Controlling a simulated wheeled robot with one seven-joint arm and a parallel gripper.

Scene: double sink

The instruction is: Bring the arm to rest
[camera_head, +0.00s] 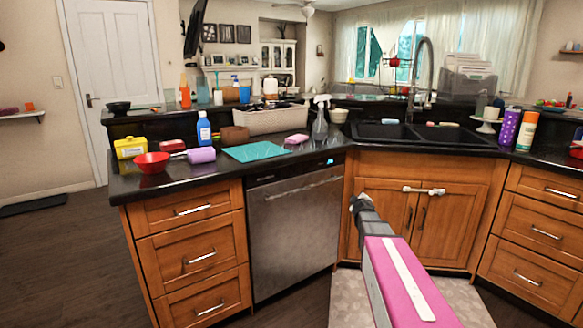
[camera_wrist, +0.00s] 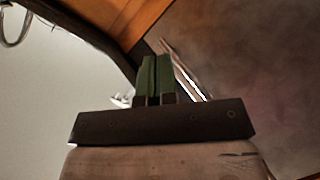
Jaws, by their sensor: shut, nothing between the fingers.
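My arm (camera_head: 398,280), pink with a white stripe, reaches up from the bottom of the head view. My gripper (camera_head: 356,199) is at its far end, in front of the gap between the dishwasher and the sink cabinet. In the wrist view my gripper (camera_wrist: 154,60) shows two green fingers pressed together with nothing between them. It is below counter height. I cannot tell how far it is from the cabinet fronts.
The dishwasher (camera_head: 294,235) stands left of my gripper, the sink cabinet doors (camera_head: 437,225) behind and right. The black counter carries a red bowl (camera_head: 152,162), a teal mat (camera_head: 259,151), a spray bottle (camera_head: 320,120) and the double sink (camera_head: 420,135). Open floor (camera_head: 60,260) lies at left.

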